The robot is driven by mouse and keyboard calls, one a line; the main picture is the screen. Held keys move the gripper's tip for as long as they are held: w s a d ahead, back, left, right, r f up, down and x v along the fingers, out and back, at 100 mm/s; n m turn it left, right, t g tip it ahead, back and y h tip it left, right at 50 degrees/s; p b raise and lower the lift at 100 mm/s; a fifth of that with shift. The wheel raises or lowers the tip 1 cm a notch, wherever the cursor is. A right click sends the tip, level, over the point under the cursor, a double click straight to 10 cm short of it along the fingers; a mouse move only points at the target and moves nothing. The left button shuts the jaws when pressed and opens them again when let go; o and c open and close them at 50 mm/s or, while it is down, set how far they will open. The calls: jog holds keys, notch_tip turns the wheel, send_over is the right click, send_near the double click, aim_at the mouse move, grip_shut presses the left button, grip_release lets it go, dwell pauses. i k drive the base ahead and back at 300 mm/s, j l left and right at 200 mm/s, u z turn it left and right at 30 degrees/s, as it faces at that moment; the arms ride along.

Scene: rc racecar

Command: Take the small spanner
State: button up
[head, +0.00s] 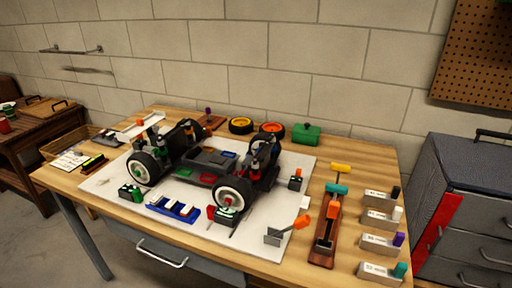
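I cannot pick out the small spanner with certainty. A wooden tool rack (322,256) at the right of the workbench holds tools with yellow (341,168), teal (337,188) and orange (334,208) handles. Their working ends are too small to tell apart. A grey tool with an orange handle (302,222) lies left of the rack, at the white mat's right edge; its kind is unclear. My gripper is not in view.
An RC car (208,166) with large wheels stands on the white mat (262,226). Several labelled grey blocks (380,243) line the bench's right side. A grey drawer cabinet (470,205) stands right.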

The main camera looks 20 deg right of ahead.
aim_at(334, 206)
jog(key=k+l+u, duration=0.1)
jog(key=l, duration=0.25)
jog(key=k+l+u, duration=0.1)
jog(key=l, duration=0.3)
jog(key=k+l+u, duration=0.15)
jog(key=l, duration=0.2)
jog(key=k+l, duration=0.2)
jog(key=l, duration=0.15)
jog(key=k+l, duration=0.15)
jog(key=l, duration=0.25)
jog(key=k+l, duration=0.2)
jog(key=l, duration=0.15)
jog(key=k+l, duration=0.15)
jog(key=l, duration=0.25)
jog(key=k+l+u, duration=0.1)
jog(key=l, duration=0.25)
jog(key=k+l, duration=0.25)
jog(key=i+l+u, duration=0.15)
jog(key=u, duration=0.3)
jog(key=i+l+u, duration=0.25)
jog(key=u, duration=0.25)
jog(key=i, duration=0.6)
